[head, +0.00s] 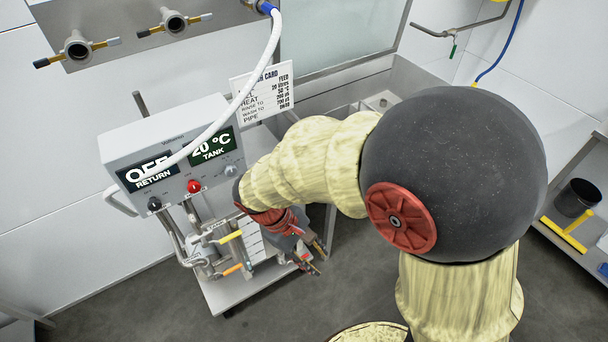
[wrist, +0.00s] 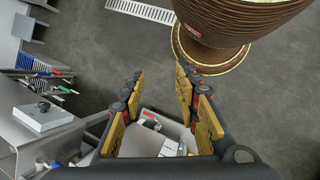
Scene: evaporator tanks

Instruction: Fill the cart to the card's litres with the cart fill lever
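The cart (head: 255,290) stands at the left in the head view, with a grey control box (head: 150,145) on top. Its displays read OFF over RETURN and 20 °C over TANK. Below the box are a yellow-handled lever (head: 230,237) and an orange-handled lever (head: 233,269); I cannot tell which is the fill lever. A white marked panel (head: 254,243) is beside them, its marks too small to read. The card (head: 264,93) behind shows a feed line of 20 litres. My gripper (head: 312,260) is right of the levers, apart from them. In the wrist view my gripper (wrist: 160,76) is open and empty.
A white hose (head: 262,70) arches from a blue-ended wall fitting over the control box. A black bucket (head: 577,198) stands on a bench at the right. Grey floor (head: 130,295) in front of the cart is clear.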

